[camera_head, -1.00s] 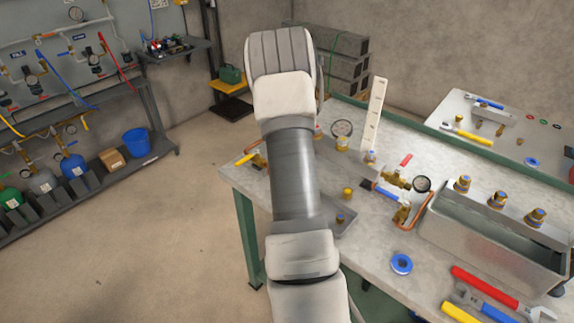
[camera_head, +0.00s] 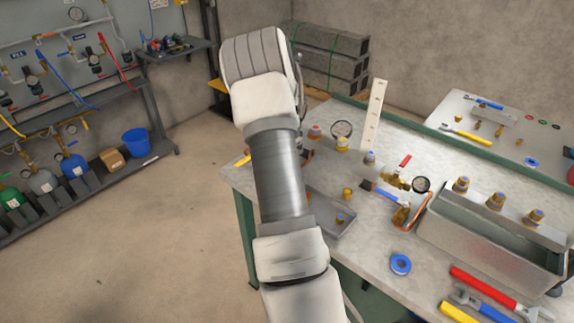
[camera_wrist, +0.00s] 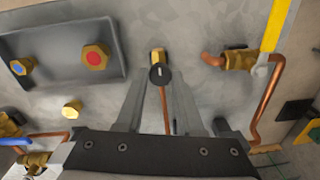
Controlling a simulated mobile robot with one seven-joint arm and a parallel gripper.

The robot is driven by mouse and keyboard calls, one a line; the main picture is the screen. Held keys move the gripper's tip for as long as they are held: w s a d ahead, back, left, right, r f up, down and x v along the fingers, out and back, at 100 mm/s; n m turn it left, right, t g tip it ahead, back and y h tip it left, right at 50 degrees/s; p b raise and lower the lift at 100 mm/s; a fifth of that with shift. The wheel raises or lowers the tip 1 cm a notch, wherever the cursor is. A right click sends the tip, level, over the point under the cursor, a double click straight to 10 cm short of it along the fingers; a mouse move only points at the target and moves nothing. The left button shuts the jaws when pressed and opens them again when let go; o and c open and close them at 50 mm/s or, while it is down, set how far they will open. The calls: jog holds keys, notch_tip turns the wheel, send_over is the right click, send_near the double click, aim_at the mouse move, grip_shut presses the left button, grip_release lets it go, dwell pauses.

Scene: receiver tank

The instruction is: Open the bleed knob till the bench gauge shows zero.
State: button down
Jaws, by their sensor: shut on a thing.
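In the wrist view a small dark round knob (camera_wrist: 160,74) with a pale mark sits on a brass fitting (camera_wrist: 158,55), above a thin copper tube. My gripper (camera_wrist: 161,82) has its two fingers on either side of this knob, shut on it. In the head view my arm hides the gripper and the knob.
A grey tray (camera_wrist: 60,85) with red-topped and blue-topped fittings lies close left in the wrist view. A yellow-handled valve (camera_wrist: 240,58) with copper pipe is at right. On the bench (camera_head: 395,245), a metal trough (camera_head: 480,235) and wrenches stand at right.

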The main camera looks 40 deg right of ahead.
jog(key=shift+r, duration=0.1)
dwell(0.3)
jog(key=c, duration=0.5)
grip_release()
jog(key=shift+c, duration=0.2)
notch_tip(320, 180, up, 17)
jog(key=shift+s+r+p, duration=0.15)
jog(key=shift+s+p, duration=0.25)
jog(key=shift+p, duration=0.05)
jog(key=shift+a, duration=0.15)
